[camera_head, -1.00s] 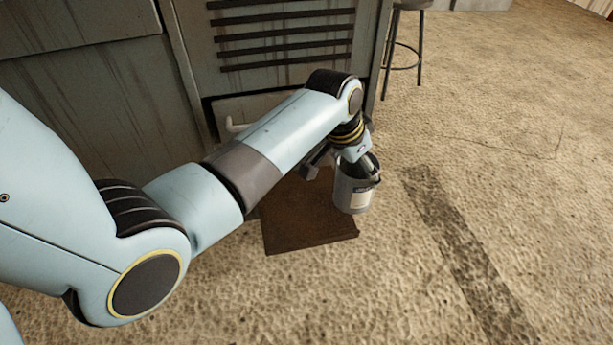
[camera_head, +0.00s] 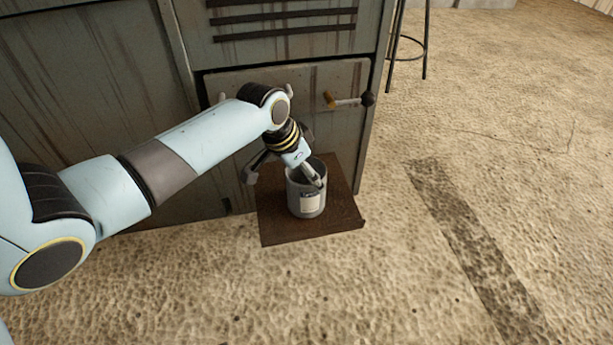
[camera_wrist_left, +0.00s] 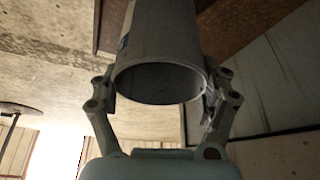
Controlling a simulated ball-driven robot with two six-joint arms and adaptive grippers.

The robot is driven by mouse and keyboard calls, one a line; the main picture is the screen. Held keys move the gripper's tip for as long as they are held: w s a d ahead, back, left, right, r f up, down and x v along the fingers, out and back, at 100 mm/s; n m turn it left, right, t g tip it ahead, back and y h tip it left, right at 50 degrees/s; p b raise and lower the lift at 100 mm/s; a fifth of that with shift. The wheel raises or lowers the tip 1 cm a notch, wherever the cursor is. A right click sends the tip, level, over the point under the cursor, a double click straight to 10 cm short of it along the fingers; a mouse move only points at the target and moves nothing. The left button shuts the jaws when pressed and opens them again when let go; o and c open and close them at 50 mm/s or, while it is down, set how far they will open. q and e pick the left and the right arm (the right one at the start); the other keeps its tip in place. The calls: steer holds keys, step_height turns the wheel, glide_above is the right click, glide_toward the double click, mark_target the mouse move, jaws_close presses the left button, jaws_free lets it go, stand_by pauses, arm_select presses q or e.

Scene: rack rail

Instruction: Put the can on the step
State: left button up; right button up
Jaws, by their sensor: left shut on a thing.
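The can (camera_head: 306,201) is a grey open-topped cylinder with a pale label. In the head view it stands upright over the dark brown step (camera_head: 281,231), which juts from the foot of the cabinet. Whether its base touches the step I cannot tell. My left gripper (camera_head: 303,170) is shut on the can at its rim. In the left wrist view the can (camera_wrist_left: 163,45) shows its open end, with my left gripper's fingers (camera_wrist_left: 160,95) on both sides. The can's base is out of that view. My right gripper is not in view.
A worn grey cabinet (camera_head: 110,100) stands right behind the step, with a handle (camera_head: 345,101) sticking out of its lower panel. A stool (camera_head: 408,50) stands at the back right. The sandy floor right of and in front of the step is clear.

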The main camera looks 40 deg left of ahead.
arm_select(q)
steer(key=shift+f, duration=0.15)
steer(key=o, duration=1.6)
steer(key=shift+f, duration=0.1)
steer(key=shift+o, duration=0.2)
